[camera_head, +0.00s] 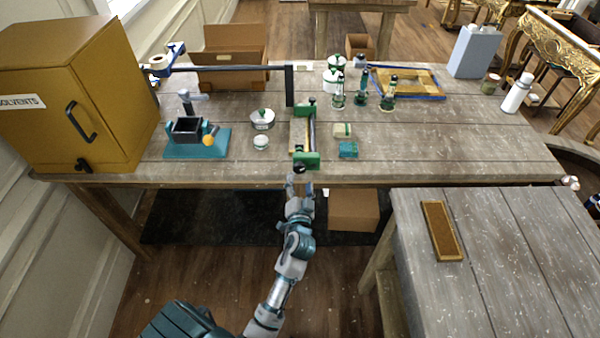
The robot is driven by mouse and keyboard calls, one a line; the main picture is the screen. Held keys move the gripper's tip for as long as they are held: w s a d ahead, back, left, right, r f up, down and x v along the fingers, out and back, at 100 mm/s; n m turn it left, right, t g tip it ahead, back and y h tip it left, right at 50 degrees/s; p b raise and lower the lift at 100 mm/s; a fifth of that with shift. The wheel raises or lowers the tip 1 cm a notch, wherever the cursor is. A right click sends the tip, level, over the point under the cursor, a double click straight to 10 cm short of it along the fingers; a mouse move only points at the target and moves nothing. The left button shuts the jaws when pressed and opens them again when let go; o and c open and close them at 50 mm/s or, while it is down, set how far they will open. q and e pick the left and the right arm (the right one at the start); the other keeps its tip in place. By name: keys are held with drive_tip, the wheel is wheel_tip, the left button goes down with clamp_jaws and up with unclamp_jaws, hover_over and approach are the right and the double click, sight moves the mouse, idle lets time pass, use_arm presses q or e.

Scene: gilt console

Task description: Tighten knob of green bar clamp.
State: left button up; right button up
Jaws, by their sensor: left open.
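The green bar clamp (305,160) lies near the front edge of the wooden workbench, its bar running front to back. Its dark round knob (299,168) is at the near end, at the bench's front edge. My left gripper (299,181) is just in front of and below the knob, fingers pointing at it. It is open and holds nothing. I cannot tell whether a fingertip touches the knob. My right gripper is not in view.
A yellow solvents cabinet (70,95) stands left. A side table (505,270) stands front right. The bench's front right is clear.

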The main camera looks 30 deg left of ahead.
use_arm(q)
drive_tip(key=v, duration=0.6)
drive_tip(key=shift+d, duration=0.2)
idle(0.4)
drive_tip(key=d+f+m+g+h, duration=0.1)
drive_tip(key=d+f+g+h, duration=0.25)
drive_tip(key=f, duration=1.35)
drive_tip(key=s+d+f+g+h, duration=0.2)
drive_tip(key=s+f, duration=0.3)
drive_tip(key=f, duration=0.5)
drive_tip(key=s+d+f+g+h, duration=0.2)
drive_tip(key=s+f, duration=0.3)
drive_tip(key=f, duration=0.4)
drive_tip(key=s+f+g+h, duration=0.1)
drive_tip(key=s+f+g, duration=0.2)
drive_tip(key=s+f, duration=0.5)
drive_tip(key=s+f+g+h, duration=0.1)
drive_tip(key=s+f+g, duration=0.2)
drive_tip(key=s+f, duration=0.5)
drive_tip(key=s, duration=0.6)
drive_tip(key=shift+s+f+n, duration=0.25)
drive_tip(key=shift+f+n, duration=0.05)
drive_tip(key=shift+f, duration=0.05)
